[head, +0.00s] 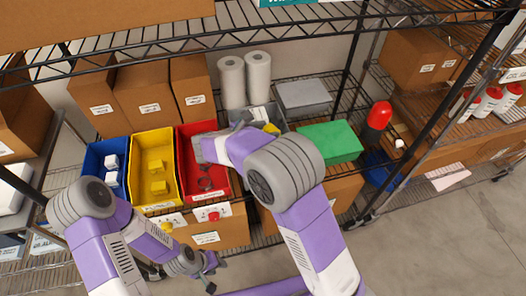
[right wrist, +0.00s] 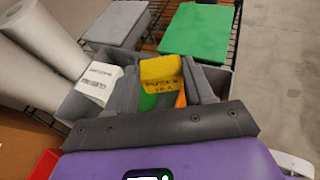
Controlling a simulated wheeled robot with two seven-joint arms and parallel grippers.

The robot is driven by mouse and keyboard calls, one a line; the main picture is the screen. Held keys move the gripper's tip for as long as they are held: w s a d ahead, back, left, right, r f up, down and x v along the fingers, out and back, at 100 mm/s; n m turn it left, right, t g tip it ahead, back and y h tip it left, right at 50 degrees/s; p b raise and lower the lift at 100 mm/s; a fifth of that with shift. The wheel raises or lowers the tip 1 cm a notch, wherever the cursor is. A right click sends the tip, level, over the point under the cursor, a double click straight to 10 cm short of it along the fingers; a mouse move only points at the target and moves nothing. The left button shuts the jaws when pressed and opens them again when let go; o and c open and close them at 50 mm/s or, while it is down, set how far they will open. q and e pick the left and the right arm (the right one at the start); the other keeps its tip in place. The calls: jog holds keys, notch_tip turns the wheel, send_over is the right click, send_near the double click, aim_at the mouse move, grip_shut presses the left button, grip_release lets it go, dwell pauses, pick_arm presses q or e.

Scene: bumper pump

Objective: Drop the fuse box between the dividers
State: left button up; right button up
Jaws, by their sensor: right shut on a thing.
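The yellow fuse box (right wrist: 161,70), with dark lettering, is between the fingers of my right gripper (right wrist: 163,88), which is shut on it. It is over the grey divided bin (right wrist: 75,103), with green and orange surfaces below it. Whether it touches the bin floor or dividers I cannot tell. In the head view the fuse box (head: 271,128) shows just past my right arm, which hides most of the grey bin (head: 282,125) and the right gripper. My left gripper (head: 212,272) is open and empty, low in front of the shelf.
A white box (right wrist: 98,82) sits in the grey bin's left part. Red (head: 222,182), yellow (head: 154,190) and blue (head: 94,158) bins stand to the left. A green box (head: 330,142) is close on the right. Paper rolls (head: 258,78) stand behind.

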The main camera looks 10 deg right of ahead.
jog(key=shift+f, duration=0.5)
jog(key=o, duration=1.1)
jog(key=p+v, duration=0.1)
jog(key=v, duration=0.6)
jog(key=shift+s+a, duration=0.1)
jog(key=shift+a, duration=0.15)
